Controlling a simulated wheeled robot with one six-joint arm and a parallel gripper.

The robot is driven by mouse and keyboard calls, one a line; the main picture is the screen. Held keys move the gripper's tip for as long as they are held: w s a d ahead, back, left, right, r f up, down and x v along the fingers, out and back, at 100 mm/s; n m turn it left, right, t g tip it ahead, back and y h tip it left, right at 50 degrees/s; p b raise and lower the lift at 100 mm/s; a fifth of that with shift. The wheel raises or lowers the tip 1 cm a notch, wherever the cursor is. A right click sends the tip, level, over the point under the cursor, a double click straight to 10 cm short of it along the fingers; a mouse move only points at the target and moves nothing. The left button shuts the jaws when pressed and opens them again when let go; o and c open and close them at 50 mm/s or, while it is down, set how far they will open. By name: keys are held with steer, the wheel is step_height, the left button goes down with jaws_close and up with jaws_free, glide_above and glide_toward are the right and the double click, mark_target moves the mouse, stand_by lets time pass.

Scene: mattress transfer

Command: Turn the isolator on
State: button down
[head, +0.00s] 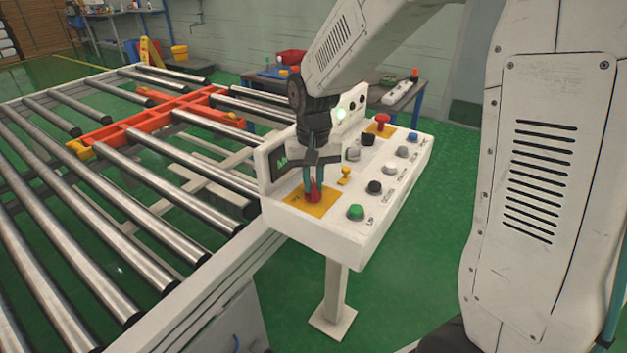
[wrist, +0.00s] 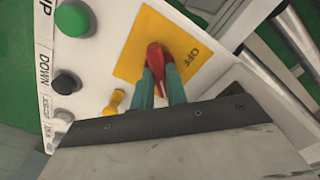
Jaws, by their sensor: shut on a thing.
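The isolator is a red rotary handle (head: 314,191) on a yellow plate (head: 296,202) at the near left corner of the white control box. My gripper (head: 311,185) reaches down from above and is shut on the handle. In the wrist view the red handle (wrist: 157,58) shows between the two teal fingers (wrist: 157,82), and the word OFF is on the yellow plate (wrist: 132,55) beside it. Any ON marking is hidden or out of view. The fingers cover part of the handle.
The control box (head: 350,240) also carries a green button (head: 355,212), a black button (head: 375,187), a small yellow switch (head: 345,175) and a red mushroom button (head: 383,120). A roller conveyor (head: 150,240) with an orange frame (head: 160,117) lies to the left.

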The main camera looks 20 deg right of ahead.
mark_target(314, 186)
stand_by(0.4)
steer(key=c, duration=1.4)
jaws_free()
steer(key=shift+r, duration=0.15)
step_height(314, 186, up, 8)
steer(key=shift+f, duration=0.2)
steer(key=shift+s+f, duration=0.15)
steer(key=shift+s, duration=0.15)
steer(key=s+d+r+n, duration=0.1)
steer(key=s+r, duration=0.1)
steer(key=s, duration=1.1)
steer(key=s+d+r+n+t, duration=0.1)
steer(key=s+d+r, duration=0.1)
steer(key=s, duration=1)
steer(key=shift+s+r, duration=0.25)
steer(key=shift+s, duration=0.15)
